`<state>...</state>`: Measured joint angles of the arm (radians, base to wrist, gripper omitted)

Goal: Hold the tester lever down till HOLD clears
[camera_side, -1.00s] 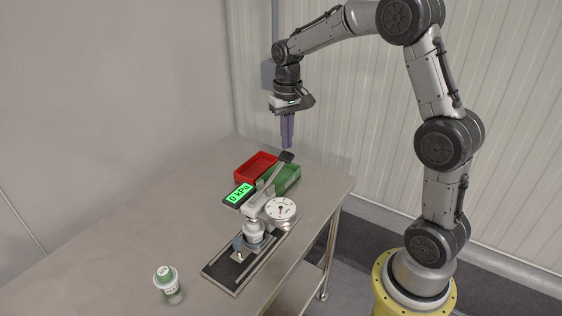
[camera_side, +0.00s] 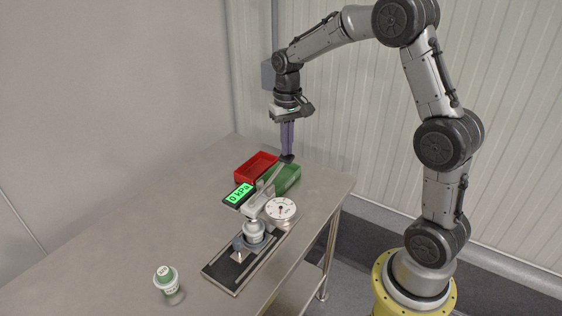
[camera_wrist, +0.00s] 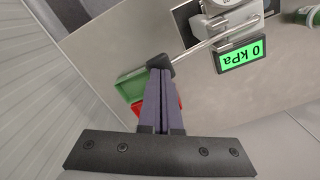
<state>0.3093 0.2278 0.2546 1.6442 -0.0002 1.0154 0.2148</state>
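The tester (camera_side: 254,231) stands on a black base plate on the steel table, with a round dial gauge (camera_side: 281,209) on its side. Its green display (camera_side: 240,195) reads 0 kPa, and the display also shows upside down in the wrist view (camera_wrist: 241,56). The lever (camera_side: 273,176) rises from the tester toward the back, ending in a dark handle (camera_wrist: 160,63). My gripper (camera_side: 287,154) points down with its purple fingers together at the handle; in the wrist view the fingertips (camera_wrist: 160,72) overlap the handle. Whether they press on it I cannot tell. Nothing shows between the fingers.
A red bin (camera_side: 254,168) and a green bin (camera_side: 287,179) stand behind the lever near the table's back. The left part of the table is clear.

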